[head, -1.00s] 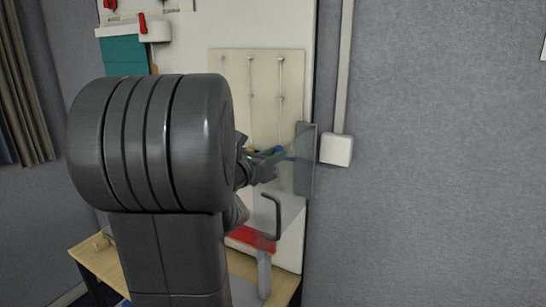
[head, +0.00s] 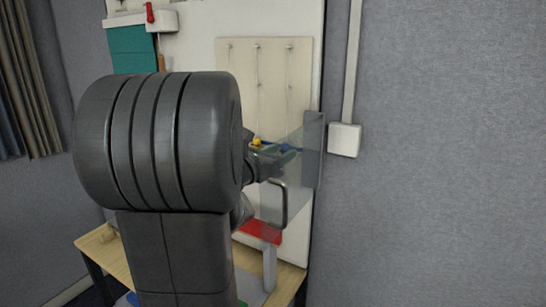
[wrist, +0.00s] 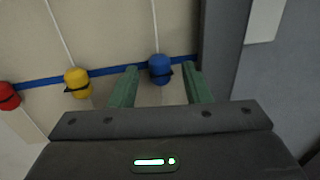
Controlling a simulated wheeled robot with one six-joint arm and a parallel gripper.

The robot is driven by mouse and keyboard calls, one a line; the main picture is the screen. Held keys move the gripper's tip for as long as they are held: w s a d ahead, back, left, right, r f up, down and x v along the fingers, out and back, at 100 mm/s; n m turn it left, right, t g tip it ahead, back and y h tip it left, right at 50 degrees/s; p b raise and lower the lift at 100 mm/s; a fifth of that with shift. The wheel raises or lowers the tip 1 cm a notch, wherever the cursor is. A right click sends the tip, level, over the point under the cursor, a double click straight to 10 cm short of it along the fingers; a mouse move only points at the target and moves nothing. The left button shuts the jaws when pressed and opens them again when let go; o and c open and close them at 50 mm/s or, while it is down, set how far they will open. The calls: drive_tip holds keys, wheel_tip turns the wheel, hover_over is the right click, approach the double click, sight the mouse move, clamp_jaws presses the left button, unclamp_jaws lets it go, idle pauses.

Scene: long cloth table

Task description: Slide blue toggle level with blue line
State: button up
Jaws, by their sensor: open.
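The blue toggle (wrist: 160,68) is a rounded knob with a dark band, on a thin vertical track of the cream board (head: 238,75). In the wrist view it overlaps the blue line (wrist: 120,70), which runs slightly slanted behind it; I cannot tell whether it is exactly level. My gripper (wrist: 160,85) is open, its green fingers on either side of the blue toggle, with a gap visible on both sides. In the head view my gripper (head: 278,157) is at the board's lower part, partly behind a clear panel, and I cannot make out the blue toggle there.
The yellow toggle (wrist: 77,82) and the red toggle (wrist: 8,96) sit to the left, near the line. The clear panel (head: 298,165) with a dark handle (head: 280,203) stands out from the board's right side, close to my gripper.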

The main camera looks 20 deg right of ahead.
drive_tip(key=b+v, duration=0.1)
drive_tip(key=v, duration=1.2)
drive_tip(key=shift+a, duration=0.3)
drive_tip(key=shift+s+f, duration=0.1)
drive_tip(key=p+x, duration=0.1)
drive_tip(key=x, duration=1.2)
drive_tip(key=shift+d, duration=0.4)
drive_tip(key=shift+a, duration=0.1)
